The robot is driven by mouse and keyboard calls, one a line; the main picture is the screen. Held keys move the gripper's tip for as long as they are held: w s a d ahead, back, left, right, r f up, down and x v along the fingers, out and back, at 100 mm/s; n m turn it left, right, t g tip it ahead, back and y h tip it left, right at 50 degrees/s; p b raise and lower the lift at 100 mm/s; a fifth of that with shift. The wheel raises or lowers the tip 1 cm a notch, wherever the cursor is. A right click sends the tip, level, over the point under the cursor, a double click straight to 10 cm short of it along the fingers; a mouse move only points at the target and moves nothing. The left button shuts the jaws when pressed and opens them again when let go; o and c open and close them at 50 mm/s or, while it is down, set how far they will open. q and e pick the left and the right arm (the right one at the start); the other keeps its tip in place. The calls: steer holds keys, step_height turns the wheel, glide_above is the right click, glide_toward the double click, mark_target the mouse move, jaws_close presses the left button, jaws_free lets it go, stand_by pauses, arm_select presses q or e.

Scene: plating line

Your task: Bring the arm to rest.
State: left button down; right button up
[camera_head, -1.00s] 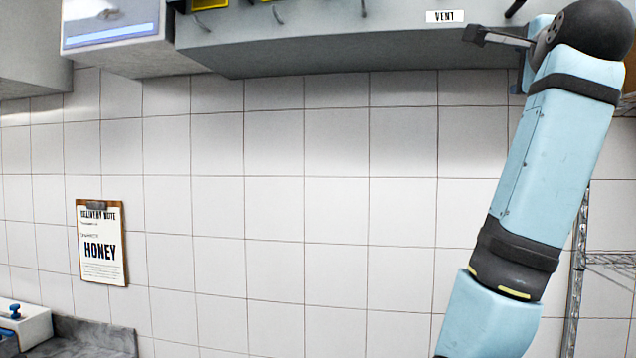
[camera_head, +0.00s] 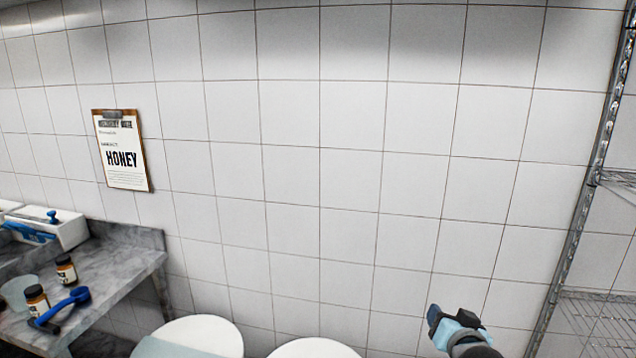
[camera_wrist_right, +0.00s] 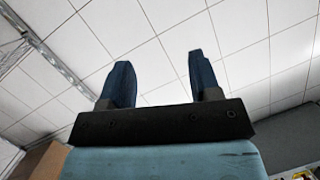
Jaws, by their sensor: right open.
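My right gripper (camera_head: 434,318) shows at the lower right of the head view, in front of the white tiled wall (camera_head: 350,170). In the right wrist view its two dark blue fingers (camera_wrist_right: 160,80) stand apart with nothing between them, and the tiled wall shows behind. The gripper is open and empty. Most of the right arm is below the head view's lower edge. My left gripper is not in view.
A grey counter (camera_head: 125,262) at the left bears two small jars (camera_head: 66,269), a blue-handled tool (camera_head: 62,306) and a white box (camera_head: 62,230). Two round white tops (camera_head: 205,335) show at the bottom. A wire rack (camera_head: 585,190) stands at right. A HONEY clipboard (camera_head: 124,160) hangs on the wall.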

steer(key=s+a+f+n+g+y, duration=0.2)
steer(key=s+a+f+n, duration=0.1)
steer(key=s+f, duration=0.9)
steer(key=s+a+f+n+g+y+p, duration=0.1)
steer(key=s+a+f+n, duration=0.3)
steer(key=s+f, duration=0.8)
steer(key=s+g+y, duration=0.1)
steer(key=s, duration=0.6)
steer(key=shift+f, duration=0.3)
